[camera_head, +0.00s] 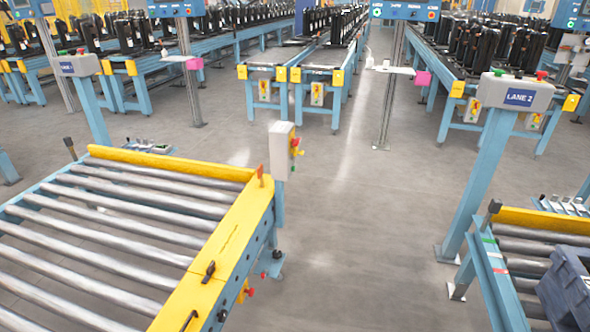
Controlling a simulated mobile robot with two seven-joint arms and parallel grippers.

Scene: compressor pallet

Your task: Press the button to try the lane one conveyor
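A grey control box (80,66) on a blue post stands at the upper left. It has small buttons on top, one of them red, and a blue label too small to read surely. A similar box (512,94) at the right reads LANE 2, with green, dark and red buttons on top. The near roller conveyor (215,270) with yellow edges fills the lower left and its visible rollers are bare. Another roller conveyor (490,270) shows at the lower right. Neither of my grippers is in view.
A pale box (282,150) with coloured buttons on its side stands at the near conveyor's far right corner. A dark blue crate (568,288) sits on the right conveyor. Far conveyors carry many black cylinders (490,45). Grey floor (360,220) is clear between the near conveyors.

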